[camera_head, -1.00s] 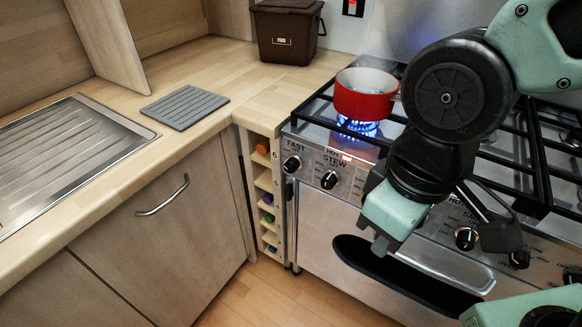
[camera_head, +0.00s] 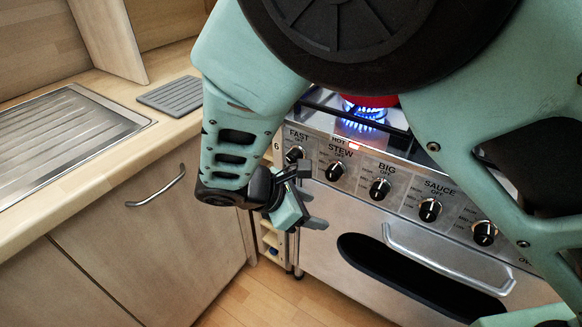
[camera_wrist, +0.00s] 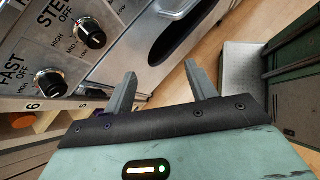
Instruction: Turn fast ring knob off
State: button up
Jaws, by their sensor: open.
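The fast ring knob (camera_head: 294,154) is the leftmost black knob on the cooker's steel panel, under the label FAST. It also shows in the wrist view (camera_wrist: 48,82), left of the fingers. My gripper (camera_head: 312,198) is just below and slightly right of that knob in the head view, apart from it. Its two fingers (camera_wrist: 160,72) are spread, with nothing between them. A blue flame (camera_head: 364,112) burns on the ring under the red pot (camera_head: 372,101). My arm hides most of the pot.
The stew knob (camera_head: 335,171) is right of the fast knob, with the big knob (camera_head: 380,189) and others further along. The oven handle (camera_head: 445,262) juts out below. The wooden counter (camera_head: 172,135) is at left. The HOT light (camera_head: 353,146) glows red.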

jog(key=w+a+f+n+t+h+b, duration=0.1)
jog(key=w+a+f+n+t+h, duration=0.1)
jog(key=w+a+f+n+t, duration=0.2)
jog(key=n+t+b, duration=0.2)
jog(key=n+t, duration=0.3)
jog(key=t, duration=0.2)
send_near(290, 161)
jog(key=p+x, duration=0.1)
jog(key=x, duration=0.9)
jog(key=shift+w+d, duration=0.1)
jog(key=shift+d, duration=0.05)
jog(key=shift+c, duration=0.3)
jog(key=c, duration=0.9)
